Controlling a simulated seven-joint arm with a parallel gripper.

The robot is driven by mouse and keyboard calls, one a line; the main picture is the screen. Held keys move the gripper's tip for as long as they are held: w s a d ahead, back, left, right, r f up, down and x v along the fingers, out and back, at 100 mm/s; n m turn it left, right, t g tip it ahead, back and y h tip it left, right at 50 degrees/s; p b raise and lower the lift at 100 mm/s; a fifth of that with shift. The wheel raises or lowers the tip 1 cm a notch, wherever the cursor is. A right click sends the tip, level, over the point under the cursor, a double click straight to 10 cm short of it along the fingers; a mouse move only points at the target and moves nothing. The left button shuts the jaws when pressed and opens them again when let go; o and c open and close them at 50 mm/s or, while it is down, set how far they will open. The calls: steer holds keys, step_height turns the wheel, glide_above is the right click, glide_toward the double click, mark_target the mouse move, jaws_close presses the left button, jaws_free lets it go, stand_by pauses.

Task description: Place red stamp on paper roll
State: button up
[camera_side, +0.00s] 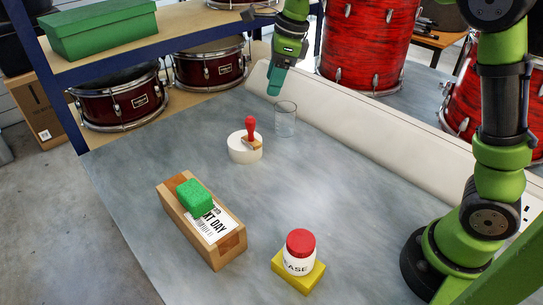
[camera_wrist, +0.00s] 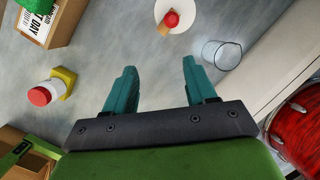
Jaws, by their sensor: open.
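The red stamp (camera_side: 251,129) stands upright on top of the white paper roll (camera_side: 243,153) in the middle of the bench. Its red knob points up and its wooden base rests on the roll. My gripper (camera_side: 275,92) hangs above the bench, up and to the right of the stamp. In the wrist view its teal fingers (camera_wrist: 157,72) are apart with nothing between them, clear of the stamp.
A clear glass (camera_side: 285,120) stands just right of the roll. A wooden box (camera_side: 229,250) with a label and green sponge (camera_side: 194,196) is at front left. A red-lidded jar (camera_side: 299,254) is on a yellow block (camera_side: 306,284). Drums (camera_side: 365,45) stand behind. The bench centre is free.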

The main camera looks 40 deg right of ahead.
steer(key=s+n+t, duration=0.4)
steer(key=s+n, duration=1.8)
steer(key=s, duration=0.1)
steer(key=shift+s, duration=0.15)
